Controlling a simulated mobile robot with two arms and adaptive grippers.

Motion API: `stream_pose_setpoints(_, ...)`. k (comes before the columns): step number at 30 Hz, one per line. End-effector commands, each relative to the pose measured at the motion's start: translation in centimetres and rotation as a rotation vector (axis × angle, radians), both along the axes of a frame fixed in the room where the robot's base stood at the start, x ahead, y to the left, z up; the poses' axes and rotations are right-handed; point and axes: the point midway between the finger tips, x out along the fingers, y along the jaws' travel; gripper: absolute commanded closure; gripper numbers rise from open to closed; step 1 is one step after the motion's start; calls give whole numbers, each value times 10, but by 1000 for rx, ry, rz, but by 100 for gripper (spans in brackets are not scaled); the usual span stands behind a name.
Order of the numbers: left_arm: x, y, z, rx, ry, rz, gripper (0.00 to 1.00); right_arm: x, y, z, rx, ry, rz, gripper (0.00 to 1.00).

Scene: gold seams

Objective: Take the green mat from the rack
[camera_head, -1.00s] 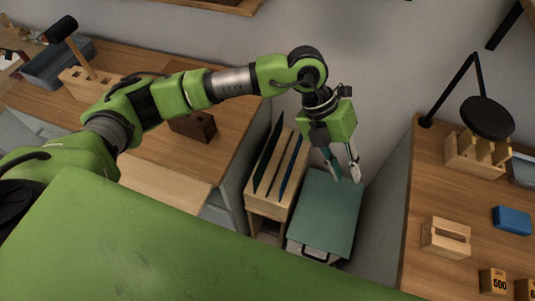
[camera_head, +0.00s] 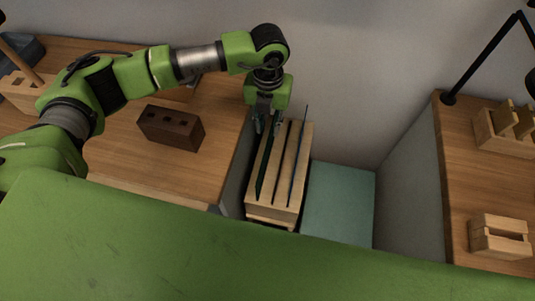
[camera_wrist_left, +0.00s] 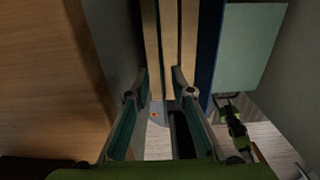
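The wooden rack (camera_head: 272,208) stands in the gap between two benches, with narrow upright slots. A dark green mat (camera_head: 264,168) stands on edge in its left slot. A dark, bluish mat (camera_head: 300,165) stands in the right slot; its blue edge shows in the wrist view (camera_wrist_left: 207,45). My left gripper (camera_head: 267,124) points down above the far left end of the rack, close to the green mat. In the wrist view its two fingers (camera_wrist_left: 161,76) are apart with nothing gripped between them. I cannot tell whether a finger touches the mat.
A teal-topped cabinet (camera_head: 338,205) is right of the rack. The left bench holds a dark brown block (camera_head: 171,128) with holes. The right bench holds a wooden holder (camera_head: 500,238) and a lamp (camera_head: 484,58). The bench sides and back wall confine the gap.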

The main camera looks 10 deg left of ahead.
Motion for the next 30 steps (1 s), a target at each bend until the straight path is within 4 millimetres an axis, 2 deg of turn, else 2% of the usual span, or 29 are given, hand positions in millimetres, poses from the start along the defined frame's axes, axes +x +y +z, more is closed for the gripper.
stream_pose_setpoints(3, 0, 0, -21, -1, 2, 2, 78, 2, 0, 3, 1, -4, 0, 60)
stream_pose_setpoints(11, 0, -1, -41, -1, 2, -1, 78, 13, 8, 6, 10, -19, -2, 60)
stream_pose_setpoints(19, 1, -1, -80, -1, 2, -1, 78, 14, 16, 14, 20, -22, -3, 60)
stream_pose_setpoints(23, 1, -1, -88, -2, 0, -1, 78, 14, 15, 14, 18, -22, -2, 60)
stream_pose_setpoints(29, 2, -1, -88, -2, 0, -1, 78, 13, 10, 14, 13, -20, -1, 60)
stream_pose_setpoints(30, 2, -1, -88, -2, 0, -1, 88, 12, 9, 14, 11, -19, 0, 60)
